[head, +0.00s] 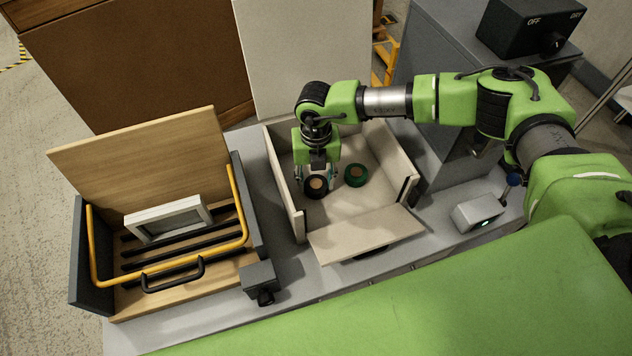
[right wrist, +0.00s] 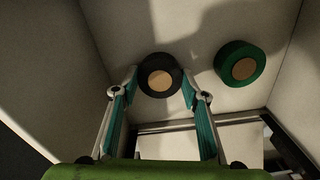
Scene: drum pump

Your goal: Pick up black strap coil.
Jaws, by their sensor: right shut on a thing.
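The black strap coil (head: 316,187) is a dark ring with a tan centre, in the pale open-topped box (head: 290,205). My right gripper (head: 316,181) reaches down into the box from above and is shut on the black coil. In the right wrist view the black coil (right wrist: 160,77) sits between the two fingertips (right wrist: 160,82), one on each side. Whether the coil is lifted off the box floor I cannot tell. My left gripper is not in view.
A green coil (head: 356,175) lies just right of the black one. The box's front flap (head: 366,234) is folded outward. To the left stands a wooden rack (head: 150,160) with a yellow bar and a framed panel. A grey device (head: 477,213) stands at the right.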

